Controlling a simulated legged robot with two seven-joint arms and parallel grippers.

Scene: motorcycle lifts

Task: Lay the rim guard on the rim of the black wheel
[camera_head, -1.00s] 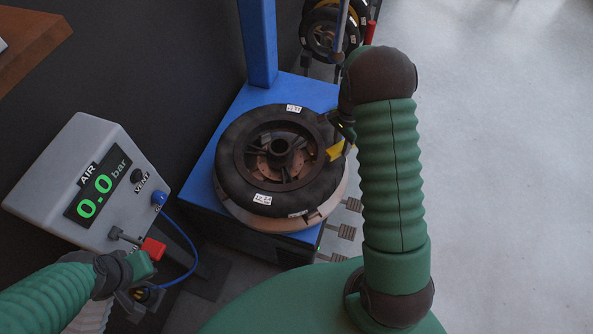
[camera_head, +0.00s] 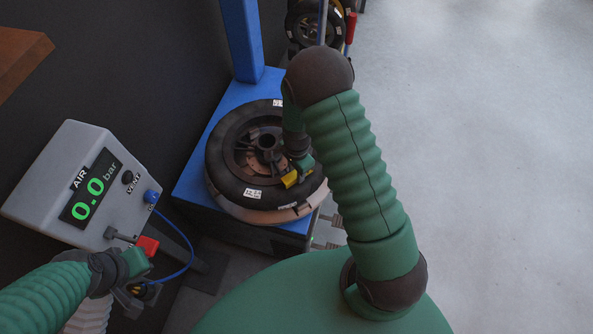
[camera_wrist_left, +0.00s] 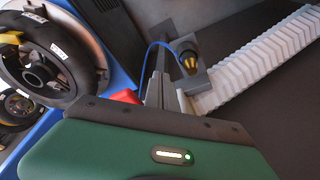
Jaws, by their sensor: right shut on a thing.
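The black wheel (camera_head: 228,185), a dark tyre with white labels around a spoked rim, lies flat on the round turntable of the blue tyre machine. The yellow rim guard (camera_head: 290,179) is in my right gripper (camera_head: 297,173), which is shut on it over the wheel's near right side. I cannot tell whether the guard touches the rim; the gripper and arm partly hide that side. The wheel also shows in the left wrist view (camera_wrist_left: 62,85).
The grey air unit (camera_head: 60,185) reads 0.0 bar and has a red handle (camera_head: 147,245) and a blue hose. The machine's blue column (camera_head: 241,40) rises behind the wheel. More wheels (camera_head: 318,25) stand at the back. The floor at the right is clear.

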